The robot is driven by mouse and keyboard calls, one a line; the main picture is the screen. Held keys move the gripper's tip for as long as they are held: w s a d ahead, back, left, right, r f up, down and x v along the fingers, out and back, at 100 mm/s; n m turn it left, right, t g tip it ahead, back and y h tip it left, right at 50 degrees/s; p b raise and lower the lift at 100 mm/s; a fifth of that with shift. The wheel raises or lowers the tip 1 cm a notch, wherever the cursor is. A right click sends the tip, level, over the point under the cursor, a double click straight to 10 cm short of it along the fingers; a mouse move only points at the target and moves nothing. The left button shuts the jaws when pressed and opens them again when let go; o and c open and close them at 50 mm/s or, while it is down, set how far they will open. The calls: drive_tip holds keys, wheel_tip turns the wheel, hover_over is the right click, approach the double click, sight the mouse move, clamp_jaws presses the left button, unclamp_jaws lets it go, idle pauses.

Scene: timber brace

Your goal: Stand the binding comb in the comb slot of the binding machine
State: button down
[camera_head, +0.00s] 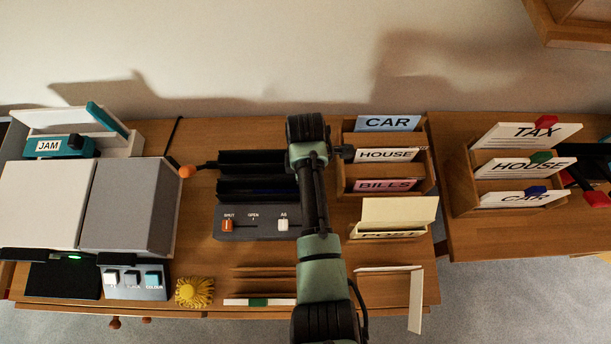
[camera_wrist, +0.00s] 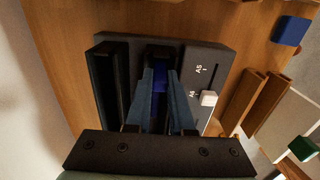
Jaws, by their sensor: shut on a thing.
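The binding machine (camera_head: 252,228) is a dark grey unit with two black raised channels and a front panel with an orange and a white slider. It also shows in the wrist view (camera_wrist: 222,62). The binding comb (camera_wrist: 158,84) is blue and lies between my fingers, over or in the channel nearer the sliders. My gripper (camera_wrist: 160,74) is shut on it. Its lower edge is hidden, so I cannot tell whether it is seated in the slot. In the head view my arm hides my gripper; a faint dark blue strip (camera_head: 262,191) shows in the front channel.
A wooden rack (camera_head: 432,168) with CAR, HOUSE and BILLS cards stands close right of the machine, with a cream box (camera_head: 398,212) before it. A grey-and-white machine (camera_head: 130,205) stands left, an orange ball (camera_head: 187,171) between. Strips and a yellow tufted object (camera_head: 194,292) lie in front.

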drive_tip(key=shift+c, duration=1.1)
unclamp_jaws()
wheel_tip(320, 180, up, 8)
drive_tip(key=p, duration=0.8)
drive_tip(key=shift+r, duration=0.1)
